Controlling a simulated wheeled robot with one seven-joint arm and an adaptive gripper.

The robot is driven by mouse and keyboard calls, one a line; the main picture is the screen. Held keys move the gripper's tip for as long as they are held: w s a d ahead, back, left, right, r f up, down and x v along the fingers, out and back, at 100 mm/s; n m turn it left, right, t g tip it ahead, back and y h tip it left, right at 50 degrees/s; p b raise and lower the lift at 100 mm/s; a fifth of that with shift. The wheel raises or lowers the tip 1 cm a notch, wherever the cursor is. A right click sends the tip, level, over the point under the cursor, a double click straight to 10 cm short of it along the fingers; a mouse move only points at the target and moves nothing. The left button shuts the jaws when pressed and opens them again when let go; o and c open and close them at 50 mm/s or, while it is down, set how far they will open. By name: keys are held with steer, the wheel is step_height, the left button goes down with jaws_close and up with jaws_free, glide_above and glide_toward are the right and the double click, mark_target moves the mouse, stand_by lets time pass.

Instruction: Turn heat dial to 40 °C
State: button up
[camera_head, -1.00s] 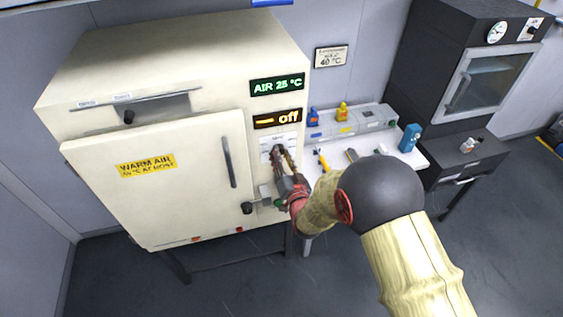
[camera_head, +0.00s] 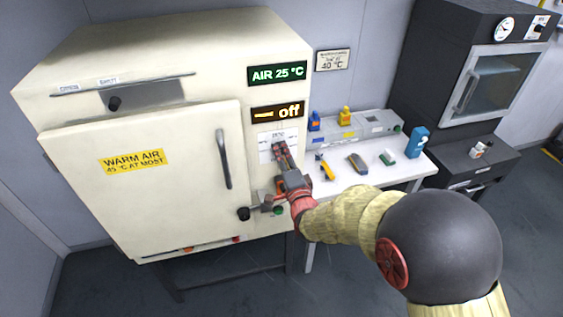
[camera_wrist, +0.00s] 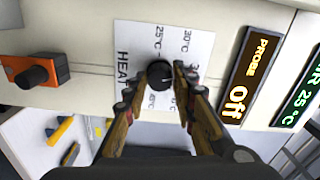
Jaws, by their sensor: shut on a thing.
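The heat dial (camera_wrist: 160,75) is a small black round knob on a white scale plate (camera_wrist: 133,38) marked HEAT, with temperature marks around it, in the wrist view. My gripper (camera_wrist: 160,84) has one finger on each side of the dial and is shut on it. The dial's exact setting is too small to read. In the head view my gripper (camera_head: 279,148) reaches the scale plate on the warm-air cabinet (camera_head: 195,60), and its fingers hide the dial. The green display (camera_head: 277,73) reads AIR 25 °C. The orange display (camera_head: 277,111) reads off.
A black knob on an orange plate (camera_wrist: 35,75) sits beside the scale plate. The cabinet door has a long handle (camera_head: 223,158). A wall sign (camera_head: 332,59) shows 40 °C. A white bench (camera_head: 335,185) with tools and bottles stands at right, beyond it a dark oven (camera_head: 440,60).

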steer(key=m+b, duration=1.1)
steer(key=m, duration=0.2)
steer(key=shift+f, duration=0.1)
steer(key=shift+m, duration=0.4)
steer(key=o, duration=1.2)
steer(key=shift+c, duration=0.2)
steer(key=v, duration=1.2)
